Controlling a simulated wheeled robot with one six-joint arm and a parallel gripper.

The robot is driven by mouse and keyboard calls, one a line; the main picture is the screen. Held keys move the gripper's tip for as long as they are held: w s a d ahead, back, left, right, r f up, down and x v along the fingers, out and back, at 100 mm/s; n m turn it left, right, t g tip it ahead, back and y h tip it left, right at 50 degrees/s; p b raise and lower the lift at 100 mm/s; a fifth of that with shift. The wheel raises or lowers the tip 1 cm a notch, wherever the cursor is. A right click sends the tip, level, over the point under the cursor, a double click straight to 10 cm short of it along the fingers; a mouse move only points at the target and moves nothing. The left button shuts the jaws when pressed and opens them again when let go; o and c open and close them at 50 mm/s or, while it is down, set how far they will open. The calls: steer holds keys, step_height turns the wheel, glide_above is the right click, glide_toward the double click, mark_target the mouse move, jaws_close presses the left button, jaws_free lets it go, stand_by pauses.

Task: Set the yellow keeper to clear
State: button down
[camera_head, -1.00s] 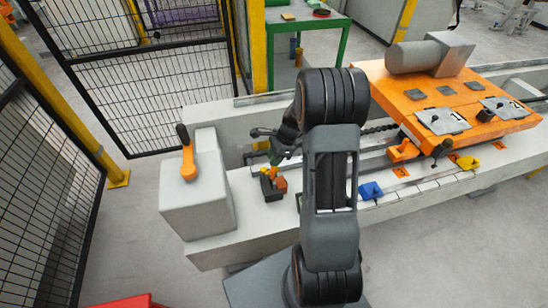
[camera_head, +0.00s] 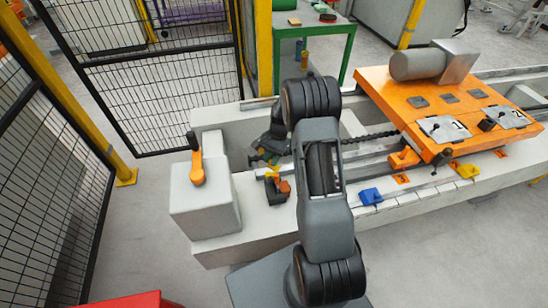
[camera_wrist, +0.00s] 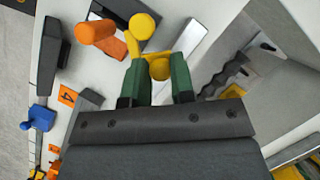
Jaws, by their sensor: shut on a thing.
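The yellow keeper (camera_wrist: 142,28) has rounded ends and shows in the wrist view beside an orange lever (camera_wrist: 100,38). My gripper (camera_wrist: 159,66) is shut on the keeper, its two green fingers on either side of the yellow rounded part. In the head view my gripper (camera_head: 264,160) is low over the near left part of the bed. A small yellow part of the keeper (camera_head: 272,175) shows there beside the orange piece (camera_head: 284,187). The fingertips are too small there to make out the grip.
A grey pedestal (camera_head: 205,205) with an orange-and-black handle (camera_head: 196,160) stands left. The orange carriage (camera_head: 450,100) is on the right of the rails. Mesh fencing (camera_head: 165,90) stands behind.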

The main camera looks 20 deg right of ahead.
steer(key=a+n+h, duration=0.1)
steer(key=n, duration=0.2)
steer(key=a+n+g+h+p, duration=0.1)
steer(key=n, duration=0.3)
steer(key=w+a+n+g+h+p, duration=0.1)
steer(key=a+n, duration=0.1)
steer(key=n, duration=0.2)
steer(key=shift+a+h, duration=0.1)
steer(key=shift+h, duration=0.3)
stand_by(0.3)
steer(key=c, duration=1)
jaws_free()
steer(key=shift+o, duration=0.2)
steer(key=shift+r, duration=0.1)
steer(key=p+v, duration=0.1)
steer(key=v, duration=1.2)
steer(key=shift+w+r+p, duration=0.15)
steer(key=shift+r+p, duration=0.1)
steer(key=shift+p, duration=0.05)
steer(key=shift+a, duration=0.1)
